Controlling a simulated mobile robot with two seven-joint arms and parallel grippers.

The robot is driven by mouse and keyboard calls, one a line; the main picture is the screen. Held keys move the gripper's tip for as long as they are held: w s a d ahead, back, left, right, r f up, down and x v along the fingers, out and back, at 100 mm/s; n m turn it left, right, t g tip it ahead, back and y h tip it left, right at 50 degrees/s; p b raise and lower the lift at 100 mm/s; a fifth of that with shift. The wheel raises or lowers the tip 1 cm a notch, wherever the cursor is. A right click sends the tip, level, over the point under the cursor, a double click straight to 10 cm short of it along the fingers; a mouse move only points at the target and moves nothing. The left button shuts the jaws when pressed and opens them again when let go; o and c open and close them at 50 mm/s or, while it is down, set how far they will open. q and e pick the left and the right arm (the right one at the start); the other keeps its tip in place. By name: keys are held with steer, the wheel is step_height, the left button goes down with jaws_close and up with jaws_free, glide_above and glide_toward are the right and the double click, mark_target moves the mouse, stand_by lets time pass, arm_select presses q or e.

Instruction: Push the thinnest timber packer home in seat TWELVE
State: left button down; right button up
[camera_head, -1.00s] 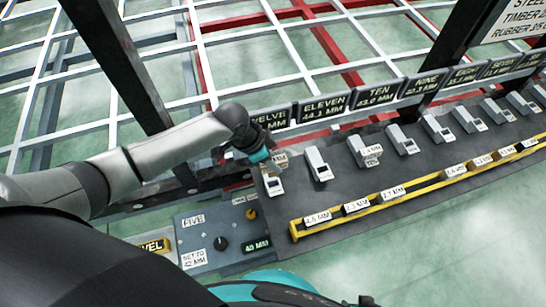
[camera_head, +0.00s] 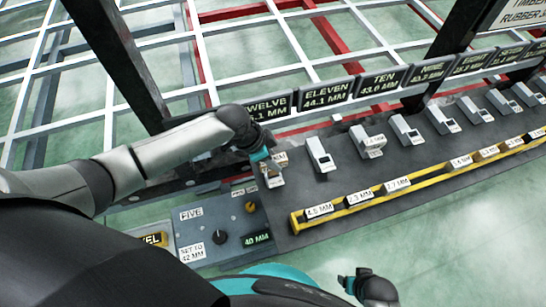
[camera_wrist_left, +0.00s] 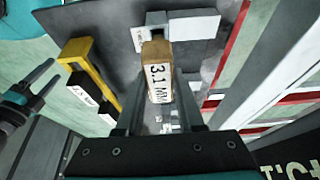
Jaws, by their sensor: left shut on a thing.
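My left gripper (camera_head: 262,157) is shut on a tan timber packer, at the seat (camera_head: 272,180) below the TWELVE sign (camera_head: 266,106). The left wrist view shows the packer (camera_wrist_left: 157,72) between the fingers, its white label reading 3.1 MM. The packer's far end meets the pale seat block (camera_wrist_left: 180,24); how deep it sits is hidden. The arm and fingers cover part of the sign and packer in the head view. My right gripper (camera_head: 369,288) is low in the head view, away from the seats; in the left wrist view its fingers (camera_wrist_left: 45,83) stand apart, empty.
A yellow-edged rack (camera_head: 430,185) holds several labelled packers along the front. A row of seats runs right, including ELEVEN's (camera_head: 320,155); TEN's seat (camera_head: 368,142) holds a labelled piece. A panel with knobs (camera_head: 221,237) lies front left. A dark post (camera_head: 125,65) stands behind my left arm.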

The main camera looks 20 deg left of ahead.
arm_select(q)
steer(key=shift+p, duration=0.9)
stand_by(1.4)
steer(key=shift+f+b, duration=2.1)
steer(key=shift+f, duration=0.65)
steer(key=shift+c, duration=2.2)
jaws_free()
steer(key=shift+r, duration=0.1)
steer(key=p+v, duration=0.8)
steer(key=v, duration=0.7)
